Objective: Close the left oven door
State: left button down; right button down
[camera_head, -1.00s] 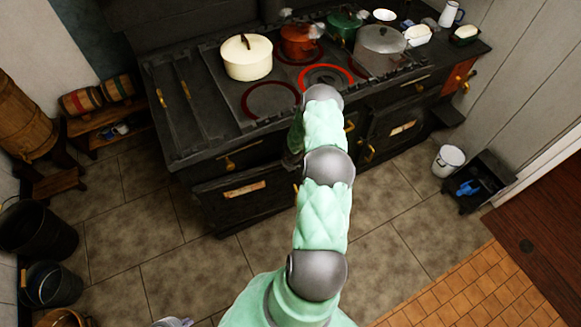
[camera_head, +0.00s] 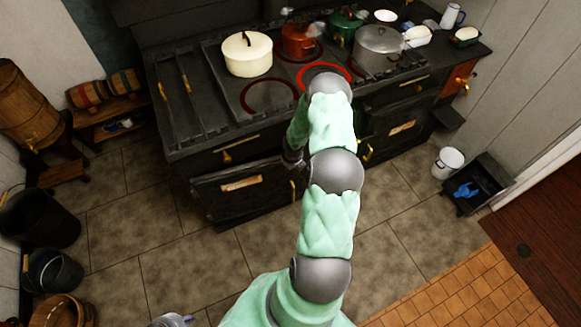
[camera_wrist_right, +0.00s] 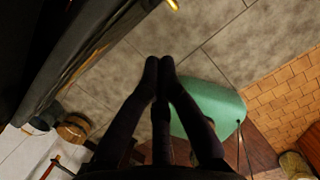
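The left oven door (camera_head: 258,197) is a dark panel with a pale label and a brass handle at its right. In the head view it stands close to the stove front; I cannot tell if a small gap remains. My right arm bends down in front of the stove, and its hand beside the door's right end is mostly hidden by the arm. In the right wrist view the right gripper (camera_wrist_right: 158,63) is empty, fingertips together, with a dark stove panel (camera_wrist_right: 75,45) to the left. My left gripper (camera_head: 172,321) shows only partly at the bottom edge.
The stove (camera_head: 215,135) carries a cream pot (camera_head: 247,55), a red pot (camera_head: 299,40) and a grey pot (camera_head: 379,47). Dark buckets (camera_head: 38,218) and a wooden tub (camera_head: 62,312) stand at the left. A white bucket (camera_head: 448,162) is at the right. The floor before the stove is clear.

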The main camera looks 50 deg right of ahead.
jog(key=w+a+f+m+t+y+b, duration=0.1)
jog(key=a+f+m+t+y+b, duration=0.2)
jog(key=a+m, duration=0.4)
jog(key=w+a+f+m+t+b, duration=0.1)
jog(key=a+f+m+t, duration=0.3)
jog(key=m, duration=0.4)
jog(key=s+d+m+t+h+b, duration=0.5)
jog(key=s+m+h, duration=0.75)
jog(key=m, duration=0.95)
jog(key=w+d+g+b, duration=0.1)
jog(key=w+d+g, duration=0.1)
jog(key=w+d, duration=0.8)
jog(key=shift+d+f+h+b, duration=0.15)
jog(key=shift+d+h+b, duration=0.2)
jog(key=shift+b, duration=0.05)
